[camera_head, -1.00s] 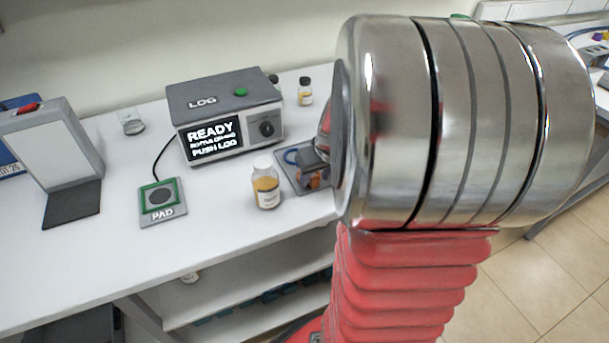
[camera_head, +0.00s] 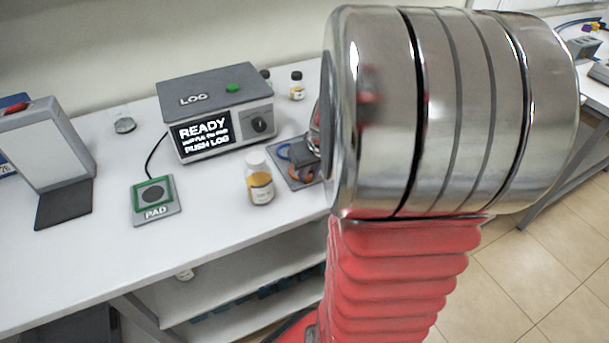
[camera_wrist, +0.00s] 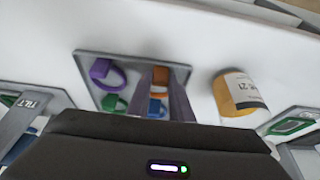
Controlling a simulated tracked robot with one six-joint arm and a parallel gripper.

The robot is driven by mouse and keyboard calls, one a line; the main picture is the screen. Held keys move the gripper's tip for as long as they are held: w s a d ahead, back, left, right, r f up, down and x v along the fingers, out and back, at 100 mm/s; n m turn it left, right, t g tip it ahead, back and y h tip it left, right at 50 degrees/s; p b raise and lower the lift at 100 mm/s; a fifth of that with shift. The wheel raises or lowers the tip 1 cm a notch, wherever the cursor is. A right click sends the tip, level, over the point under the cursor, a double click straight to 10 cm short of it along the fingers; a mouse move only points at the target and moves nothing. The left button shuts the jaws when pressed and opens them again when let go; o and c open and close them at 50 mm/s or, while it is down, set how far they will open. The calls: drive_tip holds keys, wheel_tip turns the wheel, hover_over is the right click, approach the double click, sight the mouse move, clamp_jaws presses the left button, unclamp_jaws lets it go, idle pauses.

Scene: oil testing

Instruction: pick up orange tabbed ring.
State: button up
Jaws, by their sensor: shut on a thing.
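In the wrist view, the two grey fingers of my gripper (camera_wrist: 162,88) point over a dark grey tray. They are closed on the orange tab of the orange tabbed ring (camera_wrist: 160,75). Most of this ring is hidden between and behind the fingers. I cannot tell whether it touches the tray. In the head view, my arm's metal wrist hides the grasp and part of the tray (camera_head: 298,179).
The tray also bears a purple ring (camera_wrist: 103,72), a green ring (camera_wrist: 110,102) and a blue ring (camera_wrist: 155,108). A bottle with yellow liquid (camera_head: 260,180) stands close to the tray. The LOG box (camera_head: 222,112) and PAD (camera_head: 155,212) are farther left.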

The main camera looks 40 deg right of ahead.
clamp_jaws()
wheel_tip(320, 180, up, 10)
idle(0.6)
drive_tip(key=shift+s, duration=0.1)
idle(0.4)
